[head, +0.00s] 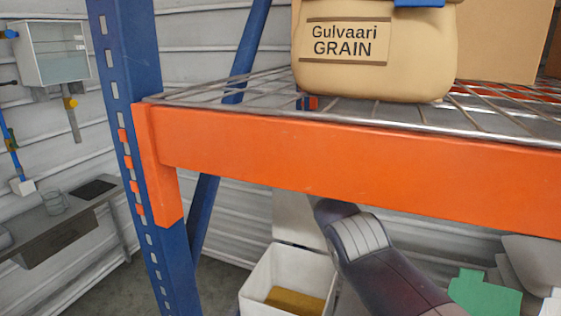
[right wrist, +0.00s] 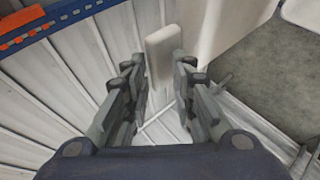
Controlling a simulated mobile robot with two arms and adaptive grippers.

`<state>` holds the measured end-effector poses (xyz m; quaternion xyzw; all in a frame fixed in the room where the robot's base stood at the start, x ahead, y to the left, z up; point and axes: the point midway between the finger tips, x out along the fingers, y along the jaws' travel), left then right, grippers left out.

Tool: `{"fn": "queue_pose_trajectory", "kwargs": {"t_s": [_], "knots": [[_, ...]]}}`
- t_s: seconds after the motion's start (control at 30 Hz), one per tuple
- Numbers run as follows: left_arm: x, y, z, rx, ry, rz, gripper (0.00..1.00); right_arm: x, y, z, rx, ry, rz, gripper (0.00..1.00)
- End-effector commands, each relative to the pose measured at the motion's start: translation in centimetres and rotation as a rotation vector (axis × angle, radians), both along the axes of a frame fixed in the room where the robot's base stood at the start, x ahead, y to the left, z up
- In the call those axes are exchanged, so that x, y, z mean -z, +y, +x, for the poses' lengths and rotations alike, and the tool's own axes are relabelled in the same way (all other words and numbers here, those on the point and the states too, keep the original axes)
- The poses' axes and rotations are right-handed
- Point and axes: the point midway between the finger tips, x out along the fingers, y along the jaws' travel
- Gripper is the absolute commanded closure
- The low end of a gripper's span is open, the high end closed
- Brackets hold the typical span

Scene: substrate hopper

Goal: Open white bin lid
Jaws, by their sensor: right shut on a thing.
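The white bin (head: 252,290) stands on the floor below the orange beam, with brownish-yellow material (head: 295,300) inside. Its lid (head: 293,218) is raised and stands up at the bin's back edge; the beam hides its top. My right arm reaches in from the lower right, beside the lid. In the right wrist view, my right gripper (right wrist: 160,75) is shut on a pale tab (right wrist: 163,48), which appears to be part of the lid; a larger pale panel (right wrist: 212,25) lies just behind it. My left gripper is in neither view.
The orange beam (head: 340,155) and blue post (head: 140,120) of a rack stand in front. A Gulvaari grain sack (head: 375,70) sits on its wire shelf. Green and grey objects (head: 485,293) are at the lower right. Corrugated wall (right wrist: 60,90) is close to the gripper.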

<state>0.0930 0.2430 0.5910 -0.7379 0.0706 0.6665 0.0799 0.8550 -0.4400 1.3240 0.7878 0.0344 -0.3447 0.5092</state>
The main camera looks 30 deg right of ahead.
Motion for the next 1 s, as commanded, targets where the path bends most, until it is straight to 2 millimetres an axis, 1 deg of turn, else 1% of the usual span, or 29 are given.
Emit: {"fn": "queue_pose_trajectory", "kwargs": {"t_s": [0.03,0.2,0.37,0.4,0.43,0.63,0.8,1.0], "knots": [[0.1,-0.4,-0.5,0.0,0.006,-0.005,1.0,1.4,-0.1,-0.3,0.002,0.027,0.008,1.0],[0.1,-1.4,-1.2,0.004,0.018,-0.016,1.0,1.5,-0.1,-0.3,0.001,0.029,0.011,1.0],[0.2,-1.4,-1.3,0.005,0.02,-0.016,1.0,1.5,-0.1,-0.3,0.001,0.029,0.01,1.0],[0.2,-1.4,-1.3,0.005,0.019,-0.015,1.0,1.5,-0.1,-0.3,0.002,0.028,0.01,0.75],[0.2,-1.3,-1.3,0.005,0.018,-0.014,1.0,1.5,-0.1,-0.3,0.002,0.028,0.01,0.68],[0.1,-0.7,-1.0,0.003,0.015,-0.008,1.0,1.3,-0.1,-0.3,0.002,0.026,0.01,0.68],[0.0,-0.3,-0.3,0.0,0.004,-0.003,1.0,1.2,0.0,-0.3,0.002,0.023,0.01,0.68],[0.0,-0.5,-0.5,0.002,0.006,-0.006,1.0,0.5,0.1,-0.7,0.002,0.018,0.008,0.68]]}}
